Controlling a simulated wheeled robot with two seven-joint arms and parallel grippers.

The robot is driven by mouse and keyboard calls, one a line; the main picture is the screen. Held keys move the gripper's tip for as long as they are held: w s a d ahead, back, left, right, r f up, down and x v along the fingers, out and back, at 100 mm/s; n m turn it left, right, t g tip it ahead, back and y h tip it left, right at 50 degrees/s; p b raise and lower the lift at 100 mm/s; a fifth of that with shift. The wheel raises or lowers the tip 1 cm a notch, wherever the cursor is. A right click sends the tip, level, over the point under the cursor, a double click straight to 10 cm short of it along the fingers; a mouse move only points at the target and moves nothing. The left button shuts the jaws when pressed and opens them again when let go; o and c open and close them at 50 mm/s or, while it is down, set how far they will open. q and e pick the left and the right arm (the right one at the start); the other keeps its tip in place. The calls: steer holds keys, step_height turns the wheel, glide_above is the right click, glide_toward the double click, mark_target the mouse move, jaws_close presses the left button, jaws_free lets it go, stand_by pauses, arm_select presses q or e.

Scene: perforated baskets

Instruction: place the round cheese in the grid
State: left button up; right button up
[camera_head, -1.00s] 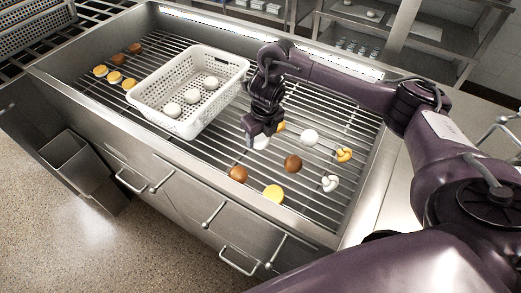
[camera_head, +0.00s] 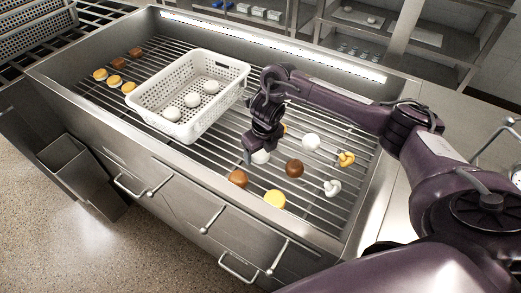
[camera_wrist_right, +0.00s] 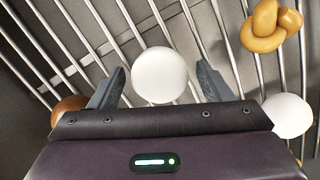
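A round white cheese (camera_head: 261,157) lies on the metal bars, partly hidden by my right gripper (camera_head: 256,153). In the right wrist view the white cheese (camera_wrist_right: 160,75) is between the two fingers of the right gripper (camera_wrist_right: 160,88), with a gap on each side. The fingers are apart and hold nothing. A white perforated basket (camera_head: 207,125) stands to the left on the bars, with several grid-like holes in its walls. My left gripper is not in view.
Near the gripper lie another white ball (camera_head: 311,142), brown balls (camera_head: 294,168), a yellow round (camera_head: 275,199), an orange knot (camera_head: 346,159) and a white knot (camera_head: 332,188). Yellow and brown pieces (camera_head: 114,80) lie left of the basket. The steel sink rim (camera_head: 190,172) surrounds the bars.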

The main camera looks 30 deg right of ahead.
mark_target(264, 155)
steer(key=shift+r, duration=0.25)
step_height(264, 155, up, 12)
steer(key=s+p, duration=0.1)
steer(key=p, duration=0.4)
steer(key=shift+s+d+f, duration=0.15)
steer(key=shift+s, duration=0.25)
